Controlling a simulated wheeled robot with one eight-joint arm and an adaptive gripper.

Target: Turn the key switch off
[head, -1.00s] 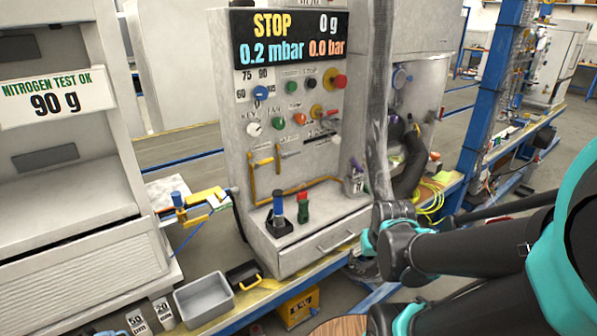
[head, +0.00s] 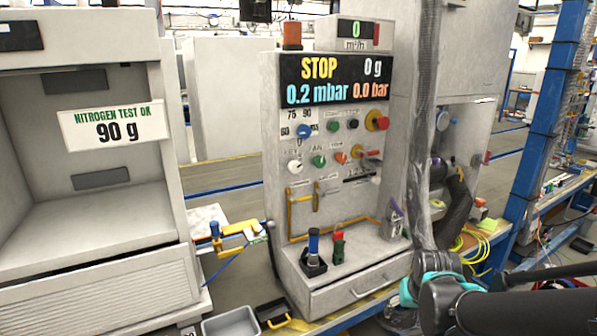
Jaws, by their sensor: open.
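The key switch (head: 294,166) is a small round white knob under a KEY label, on the left side of the control panel (head: 273,215). It sits left of a green button labelled FAN (head: 319,161) and below a blue selector knob. The knob's exact setting is too small to read. Black and teal links of my arm show at the lower right, well apart from the key switch. My gripper's fingers do not show in this view.
The display (head: 335,82) reads STOP, 0 g, 0.2 mbar and 0.0 bar. A yellow handle (head: 291,212) sticks out below the knobs. A blue-topped tool (head: 313,245) and a red-green one (head: 338,245) stand on the ledge. A grey hose (head: 426,130) hangs at right.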

